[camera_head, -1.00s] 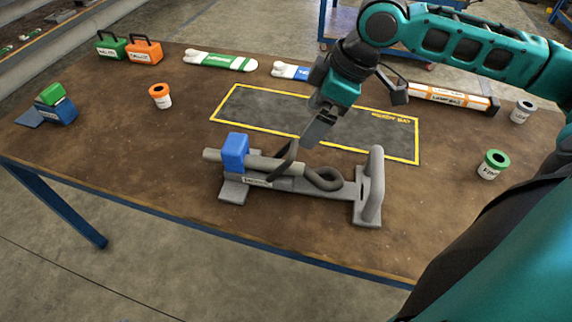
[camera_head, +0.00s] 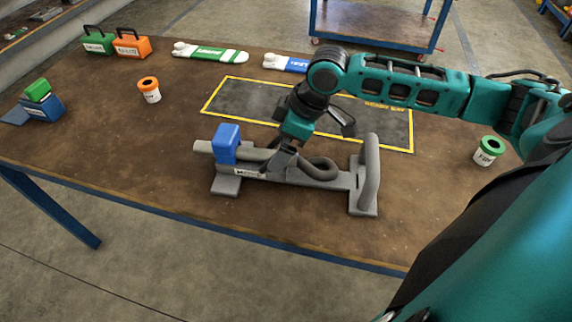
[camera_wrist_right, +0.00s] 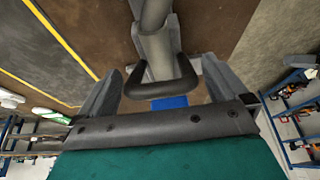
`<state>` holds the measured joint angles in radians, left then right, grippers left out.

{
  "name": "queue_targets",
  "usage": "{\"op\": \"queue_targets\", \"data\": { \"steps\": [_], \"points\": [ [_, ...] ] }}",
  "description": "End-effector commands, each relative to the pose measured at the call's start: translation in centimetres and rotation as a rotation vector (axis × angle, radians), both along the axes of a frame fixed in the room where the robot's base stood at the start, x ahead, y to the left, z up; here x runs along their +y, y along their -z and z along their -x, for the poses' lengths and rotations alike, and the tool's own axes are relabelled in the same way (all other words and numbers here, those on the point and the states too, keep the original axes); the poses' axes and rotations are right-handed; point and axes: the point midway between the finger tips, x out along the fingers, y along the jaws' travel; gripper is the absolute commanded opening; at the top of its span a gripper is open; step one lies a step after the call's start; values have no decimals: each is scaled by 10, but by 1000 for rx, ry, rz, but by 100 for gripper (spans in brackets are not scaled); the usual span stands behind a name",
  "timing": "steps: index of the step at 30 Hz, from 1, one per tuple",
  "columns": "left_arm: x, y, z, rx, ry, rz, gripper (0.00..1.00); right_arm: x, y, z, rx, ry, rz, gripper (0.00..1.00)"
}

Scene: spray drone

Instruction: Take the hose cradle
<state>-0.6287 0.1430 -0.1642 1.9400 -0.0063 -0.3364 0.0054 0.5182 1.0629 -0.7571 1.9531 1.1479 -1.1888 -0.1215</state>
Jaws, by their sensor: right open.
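The hose cradle (camera_head: 335,181) is a long grey frame lying on the brown table, with an upright grey loop handle (camera_head: 369,172) at its right end. A blue block (camera_head: 226,143) sits at its left end, and a grey hose (camera_head: 320,168) with a curled end lies along it. My right gripper (camera_head: 284,163) is down at the middle of the cradle. In the right wrist view its fingers (camera_wrist_right: 163,78) are apart, with a dark bar (camera_wrist_right: 163,90) and the grey hose between them. I cannot tell whether they touch. My left gripper is not in view.
A yellow-edged dark mat (camera_head: 240,100) lies behind the cradle. An orange-topped pot (camera_head: 149,90) stands left and a green-topped pot (camera_head: 489,150) right. Green (camera_head: 97,40) and orange (camera_head: 131,44) cases stand at the back left. The table front is clear.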

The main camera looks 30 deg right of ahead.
Motion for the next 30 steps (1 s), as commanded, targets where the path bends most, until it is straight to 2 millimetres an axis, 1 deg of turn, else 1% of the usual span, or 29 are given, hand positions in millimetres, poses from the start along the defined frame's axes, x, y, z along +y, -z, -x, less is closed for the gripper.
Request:
{"op": "queue_targets", "data": {
  "steps": [7, 30],
  "points": [
    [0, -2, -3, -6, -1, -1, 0, 0, 1, 0, 0, -1, 0, 99],
    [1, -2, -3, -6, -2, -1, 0, 0, 1, 0, 0, -1, 1, 25]
  ]
}}
